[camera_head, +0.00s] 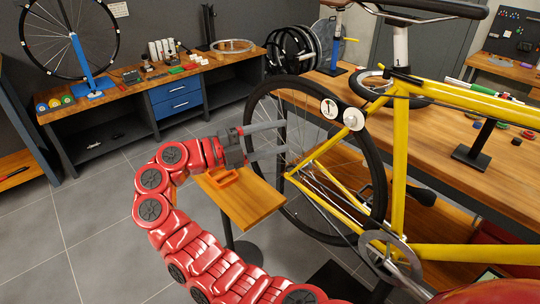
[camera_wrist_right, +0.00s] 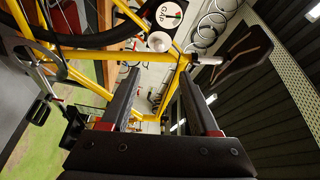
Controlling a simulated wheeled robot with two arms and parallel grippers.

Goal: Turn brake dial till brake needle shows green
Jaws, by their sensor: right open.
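The brake gauge (camera_head: 330,108), a white disc with a dark needle, sits beside the rear wheel of the yellow bike. It also shows in the right wrist view (camera_wrist_right: 171,14), with small red and green marks; which colour the needle points at is too small to tell. The white brake dial (camera_head: 353,118) is just right of the gauge and also shows in the wrist view (camera_wrist_right: 159,41), beyond my fingertips.
A long workbench (camera_head: 450,150) is behind the bike. Floor at left is clear.

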